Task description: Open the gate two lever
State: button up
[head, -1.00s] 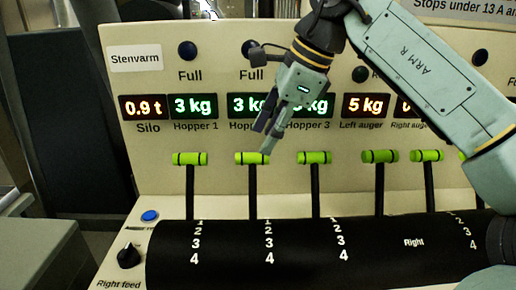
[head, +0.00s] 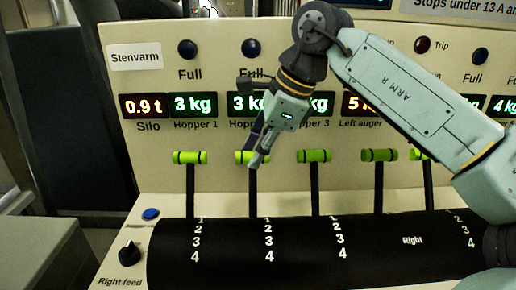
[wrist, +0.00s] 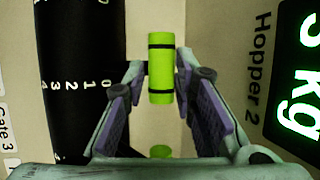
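The gate two lever is the second from the left, a black rod with a lime-green crosswise handle (head: 240,157) in the head view. It stands upright below the Hopper 2 display. My gripper (head: 258,160) is at this handle, and a finger hides part of it. In the wrist view the green handle (wrist: 161,72) with black bands shows ahead between the fingertips of my gripper (wrist: 167,95). The fingers are apart, with gaps on both sides of the handle. I cannot tell whether the handle is within their reach in depth.
The first lever (head: 190,157) stands to the left and the third lever (head: 314,155) to the right, both upright. More levers stand farther right, partly behind my arm. A black curved cover (head: 320,262) with number scales lies below. The panel (head: 150,90) with lit displays rises behind.

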jog(key=shift+w, duration=0.1)
grip_shut()
dwell(0.4)
jog(key=shift+d+r, duration=0.1)
